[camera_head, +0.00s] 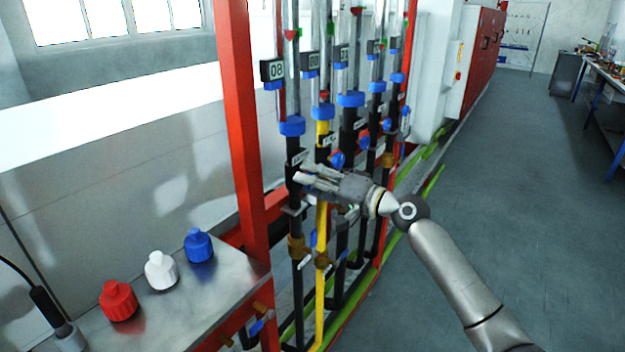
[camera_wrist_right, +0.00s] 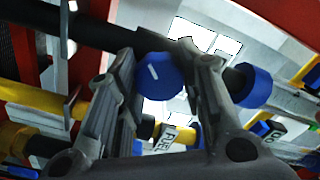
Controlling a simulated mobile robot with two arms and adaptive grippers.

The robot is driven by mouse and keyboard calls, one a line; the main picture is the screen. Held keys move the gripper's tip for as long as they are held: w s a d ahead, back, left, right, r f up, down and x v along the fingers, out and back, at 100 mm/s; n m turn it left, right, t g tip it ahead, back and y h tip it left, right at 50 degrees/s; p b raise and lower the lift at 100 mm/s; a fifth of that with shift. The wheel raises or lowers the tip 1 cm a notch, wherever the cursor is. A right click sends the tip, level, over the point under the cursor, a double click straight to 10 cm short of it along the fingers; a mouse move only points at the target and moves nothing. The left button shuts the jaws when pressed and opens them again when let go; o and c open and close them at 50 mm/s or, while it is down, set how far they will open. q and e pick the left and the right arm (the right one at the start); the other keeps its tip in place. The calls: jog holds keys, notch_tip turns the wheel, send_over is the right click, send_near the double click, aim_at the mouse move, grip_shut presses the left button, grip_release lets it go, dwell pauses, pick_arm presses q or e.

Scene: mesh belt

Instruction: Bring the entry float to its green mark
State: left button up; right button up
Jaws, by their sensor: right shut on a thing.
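Several upright glass flow tubes stand in a red frame, each with a blue collar. A red float shows in the second tube (camera_head: 323,95). I cannot read which tube is the entry one. My right gripper (camera_head: 303,178) is at the black pipe (camera_head: 294,200) below the nearest tube. In the right wrist view its fingers (camera_wrist_right: 155,65) are closed around a blue knob (camera_wrist_right: 160,78). The knob is hidden in the head view. My left gripper is not in view.
A red post (camera_head: 237,110) stands left of the pipes. A metal bench (camera_head: 215,287) holds red (camera_head: 118,301), white (camera_head: 161,271) and blue (camera_head: 199,245) bottles. A yellow pipe (camera_head: 321,235) runs close beside my right gripper. The floor at right (camera_head: 520,190) is open.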

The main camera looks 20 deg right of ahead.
jog(key=o, duration=1.1)
jog(key=shift+c, duration=0.2)
jog(key=v, duration=1.2)
jog(key=shift+d, duration=0.1)
